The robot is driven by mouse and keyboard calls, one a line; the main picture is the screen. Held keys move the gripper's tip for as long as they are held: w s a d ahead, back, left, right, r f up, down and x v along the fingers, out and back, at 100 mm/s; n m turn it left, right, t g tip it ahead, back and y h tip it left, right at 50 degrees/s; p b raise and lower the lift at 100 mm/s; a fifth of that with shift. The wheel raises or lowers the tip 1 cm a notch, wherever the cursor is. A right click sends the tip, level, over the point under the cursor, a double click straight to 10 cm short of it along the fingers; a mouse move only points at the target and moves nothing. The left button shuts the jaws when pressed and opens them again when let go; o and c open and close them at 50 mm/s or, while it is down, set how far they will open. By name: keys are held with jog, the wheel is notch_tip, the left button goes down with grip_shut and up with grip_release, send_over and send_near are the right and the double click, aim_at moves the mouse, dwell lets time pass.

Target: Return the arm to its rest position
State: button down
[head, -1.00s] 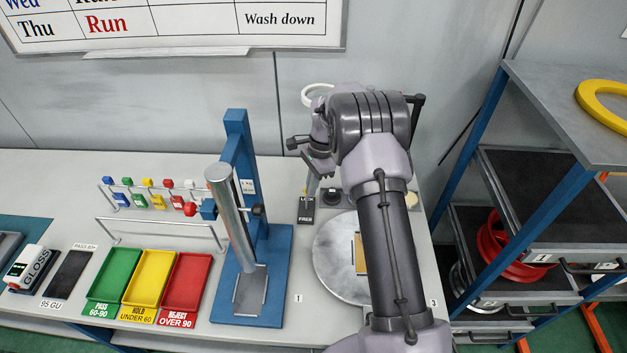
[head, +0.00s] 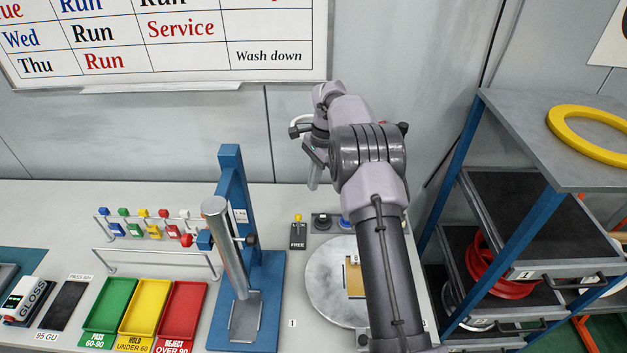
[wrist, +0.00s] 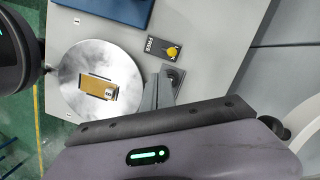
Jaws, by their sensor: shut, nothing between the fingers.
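My gripper (head: 313,172) is raised above the back of the bench, near the wall, with its fingers pointing down. It is shut and holds nothing. In the wrist view its grey fingers (wrist: 158,92) show beside a round metal turntable. My arm crosses the right side of the bench in the head view and hides part of the turntable.
The round turntable (head: 325,284) carries a tan block (head: 353,277). A blue press stand (head: 233,180) and green (head: 110,304), yellow (head: 147,305) and red (head: 182,309) trays stand left. A blue-framed shelf rack (head: 466,150) with a yellow ring (head: 592,131) stands right.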

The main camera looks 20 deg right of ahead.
jog(key=s+a+r+n+t+b, duration=0.3)
jog(key=s+a+r+n+b, duration=0.3)
jog(key=s+a+r+b, duration=0.55)
jog(key=s+a+f+n+t+b, duration=0.1)
jog(key=s+a+f+n+b, duration=0.1)
jog(key=s, duration=0.6)
jog(key=s+a+f+n+t+b, duration=0.1)
jog(key=s+a+f+n+b, duration=0.1)
jog(key=s, duration=0.6)
jog(key=s+a+f+n+t+b, duration=0.1)
jog(key=s+a+f+n+b, duration=0.1)
jog(key=s+f, duration=0.3)
jog(key=s+a, duration=0.1)
jog(key=s, duration=0.2)
jog(key=shift+s+a+f+n, duration=0.25)
jog(key=shift+s+f+n, duration=0.05)
jog(key=shift+f, duration=0.1)
